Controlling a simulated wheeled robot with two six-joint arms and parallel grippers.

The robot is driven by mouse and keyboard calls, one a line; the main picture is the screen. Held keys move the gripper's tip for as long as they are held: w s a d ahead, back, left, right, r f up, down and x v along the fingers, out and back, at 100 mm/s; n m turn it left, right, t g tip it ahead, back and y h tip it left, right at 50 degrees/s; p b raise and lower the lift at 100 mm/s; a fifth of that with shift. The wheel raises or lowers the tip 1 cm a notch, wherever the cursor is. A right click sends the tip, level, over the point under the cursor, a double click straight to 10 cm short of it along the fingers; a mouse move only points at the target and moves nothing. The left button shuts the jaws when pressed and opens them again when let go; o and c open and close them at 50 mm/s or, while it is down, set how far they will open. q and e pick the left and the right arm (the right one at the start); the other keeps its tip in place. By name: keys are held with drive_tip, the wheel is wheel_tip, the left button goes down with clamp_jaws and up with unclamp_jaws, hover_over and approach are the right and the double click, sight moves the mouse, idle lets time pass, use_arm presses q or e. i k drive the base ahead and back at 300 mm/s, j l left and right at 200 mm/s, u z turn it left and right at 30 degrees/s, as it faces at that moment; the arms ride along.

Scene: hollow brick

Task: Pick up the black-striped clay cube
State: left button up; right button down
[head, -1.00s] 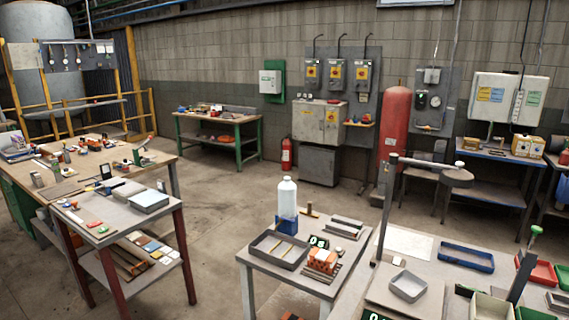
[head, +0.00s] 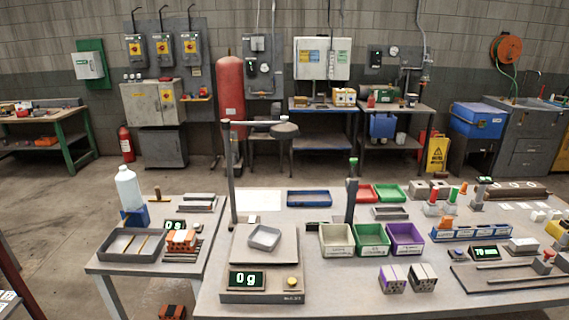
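Two small blocks stand side by side near the front edge of the main table. The right block (head: 422,278) is pale grey with dark bands and looks like the black-striped cube. The left block (head: 392,279) is similar, with purplish bands, but both are too small to read surely. More small blocks (head: 419,190) stand at the back of the table; their markings are unclear. Neither of my grippers is in view.
The main table (head: 340,295) holds a scale reading 0 g (head: 247,280) with a small tray (head: 264,238), and white, green (head: 371,239) and purple (head: 404,239) bins behind the two blocks. A side table at left holds a bottle (head: 128,187) and an orange brick (head: 181,240).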

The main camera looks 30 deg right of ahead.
sight(422, 279)
drive_tip(key=z, duration=2)
drive_tip(key=l, duration=0.1)
